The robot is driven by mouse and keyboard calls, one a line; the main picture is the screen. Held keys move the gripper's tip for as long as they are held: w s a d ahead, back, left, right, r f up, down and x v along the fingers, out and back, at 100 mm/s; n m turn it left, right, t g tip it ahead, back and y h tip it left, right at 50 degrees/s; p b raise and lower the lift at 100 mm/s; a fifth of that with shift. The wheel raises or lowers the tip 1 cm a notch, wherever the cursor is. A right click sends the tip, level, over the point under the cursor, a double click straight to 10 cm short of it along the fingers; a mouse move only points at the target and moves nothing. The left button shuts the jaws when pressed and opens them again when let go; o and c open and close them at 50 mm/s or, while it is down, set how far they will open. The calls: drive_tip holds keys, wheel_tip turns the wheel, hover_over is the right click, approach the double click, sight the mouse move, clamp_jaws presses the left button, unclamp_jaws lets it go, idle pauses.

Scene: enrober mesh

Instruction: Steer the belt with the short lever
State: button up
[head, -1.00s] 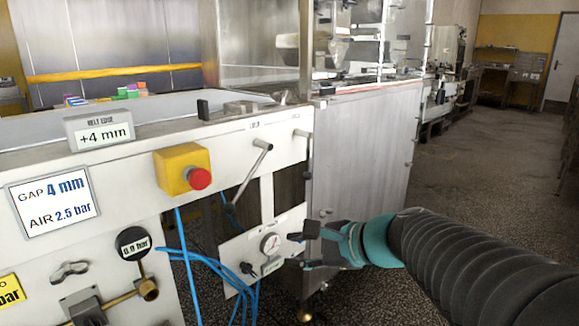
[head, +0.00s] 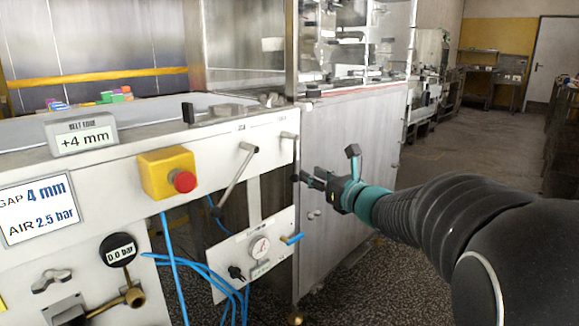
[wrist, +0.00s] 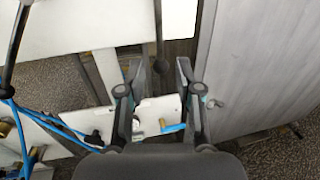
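The short lever (head: 295,152) hangs down at the right end of the white machine front, with a dark ball knob at its lower end. In the wrist view the lever (wrist: 158,30) comes down from the top and its knob lies in line with the gap between the fingertips. My gripper (head: 328,166) is open and empty, just right of the knob in the head view. In the wrist view my gripper (wrist: 161,69) has one finger on each side of the knob; contact cannot be told. The belt edge display (head: 82,136) reads +4 mm.
A longer lever (head: 236,180) hangs tilted to the left. Below are a gauge panel (head: 240,262) with a blue handle (head: 291,239) and blue hoses (head: 168,270). A red stop button (head: 184,181) sits on a yellow box. A metal cabinet panel (head: 350,180) stands close at right.

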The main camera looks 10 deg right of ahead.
sight(294, 173)
drive_tip(key=x, duration=0.8)
clamp_jaws()
